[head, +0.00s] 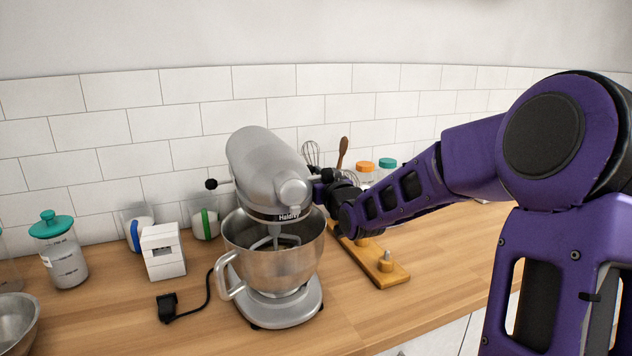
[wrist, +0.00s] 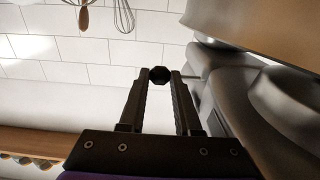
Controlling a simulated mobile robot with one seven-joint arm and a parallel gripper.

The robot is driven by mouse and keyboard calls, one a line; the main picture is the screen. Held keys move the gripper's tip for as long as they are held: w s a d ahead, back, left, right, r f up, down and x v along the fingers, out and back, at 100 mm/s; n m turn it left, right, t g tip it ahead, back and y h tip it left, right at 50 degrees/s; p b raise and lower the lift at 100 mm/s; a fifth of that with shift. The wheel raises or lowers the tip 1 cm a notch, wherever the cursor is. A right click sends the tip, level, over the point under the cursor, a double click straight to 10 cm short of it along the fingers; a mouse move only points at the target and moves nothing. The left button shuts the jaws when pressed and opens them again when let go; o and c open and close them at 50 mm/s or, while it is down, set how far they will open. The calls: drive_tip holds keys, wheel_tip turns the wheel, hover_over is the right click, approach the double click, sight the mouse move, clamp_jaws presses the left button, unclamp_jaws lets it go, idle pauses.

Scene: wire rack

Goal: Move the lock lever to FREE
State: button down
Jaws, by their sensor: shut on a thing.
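A silver stand mixer (head: 266,168) stands on the wooden counter with its head level over a steel bowl (head: 270,255). My gripper (head: 325,186) is at the right side of the mixer head. In the wrist view, my gripper (wrist: 160,76) has its two dark fingers closed about a small black knob (wrist: 159,75), which sits between the fingertips and appears to be the lock lever's end. Another black knob (head: 211,184) on a thin rod sticks out from the left of the head.
Jars (head: 65,255) stand by the tiled wall. A wooden board with pegs (head: 382,268) lies to the right, below my arm.

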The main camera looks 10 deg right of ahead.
drive_tip(key=shift+w+r, duration=0.1)
drive_tip(key=c, duration=0.6)
unclamp_jaws()
drive_tip(key=shift+w+a, duration=0.1)
drive_tip(key=s+d+p, duration=0.1)
drive_tip(key=s+p, duration=0.1)
drive_tip(key=s, duration=0.6)
drive_tip(key=s+d+p, duration=0.2)
drive_tip(key=s+p, duration=0.1)
drive_tip(key=s, duration=0.6)
drive_tip(key=shift+d, duration=0.25)
